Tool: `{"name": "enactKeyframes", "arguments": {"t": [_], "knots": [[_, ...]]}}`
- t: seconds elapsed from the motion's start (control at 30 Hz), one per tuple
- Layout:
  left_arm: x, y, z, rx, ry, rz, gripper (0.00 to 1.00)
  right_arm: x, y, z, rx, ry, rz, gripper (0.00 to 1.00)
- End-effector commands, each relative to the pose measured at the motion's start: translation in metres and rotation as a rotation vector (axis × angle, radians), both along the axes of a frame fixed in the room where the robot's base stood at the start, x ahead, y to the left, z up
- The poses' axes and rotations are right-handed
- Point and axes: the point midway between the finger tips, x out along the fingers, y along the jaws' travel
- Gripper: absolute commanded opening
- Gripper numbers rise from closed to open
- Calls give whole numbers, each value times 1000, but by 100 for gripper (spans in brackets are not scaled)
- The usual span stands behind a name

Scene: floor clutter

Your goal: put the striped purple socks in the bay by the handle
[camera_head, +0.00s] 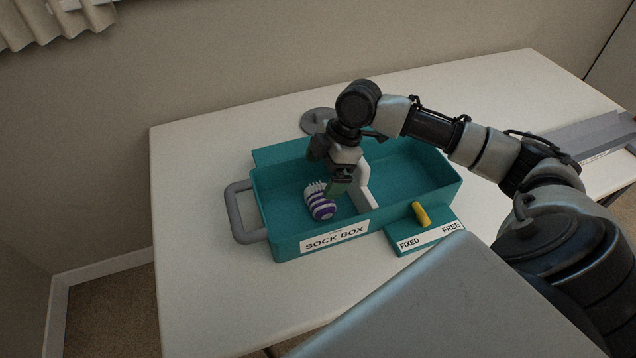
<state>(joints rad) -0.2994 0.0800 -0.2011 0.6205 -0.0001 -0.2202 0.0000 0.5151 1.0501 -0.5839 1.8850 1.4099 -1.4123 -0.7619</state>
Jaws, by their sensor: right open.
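The striped purple and white socks (320,204), a rolled bundle, lie in the left bay of the teal sock box (288,246), the bay by the grey handle (236,213). A white divider (366,196) separates this bay from the empty-looking right bay (415,178). My right gripper (337,184) is open and points down into the left bay, just above and right of the socks. Whether a finger touches the socks I cannot tell. My left gripper is not in view.
A teal plate marked FIXED and FREE (428,235) with a yellow lever (421,214) sits at the box's front right. A grey round object (317,121) lies behind the box. A grey tray (590,138) is at the far right. The white table's left side (195,180) is clear.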

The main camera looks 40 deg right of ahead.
Motion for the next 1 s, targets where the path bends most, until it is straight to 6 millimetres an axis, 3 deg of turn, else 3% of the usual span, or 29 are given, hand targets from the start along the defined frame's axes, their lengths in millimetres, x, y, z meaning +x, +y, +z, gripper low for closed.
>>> {"name": "enactKeyframes", "arguments": {"t": [0.2, 0.4, 1.0], "knots": [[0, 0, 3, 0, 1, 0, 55, -4, -19, 46, -2, -2, -2, 100], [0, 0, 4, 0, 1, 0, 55, -7, -28, 70, -1, 0, -1, 100], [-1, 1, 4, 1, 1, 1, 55, -8, -30, 76, 0, 0, -1, 100]]}}
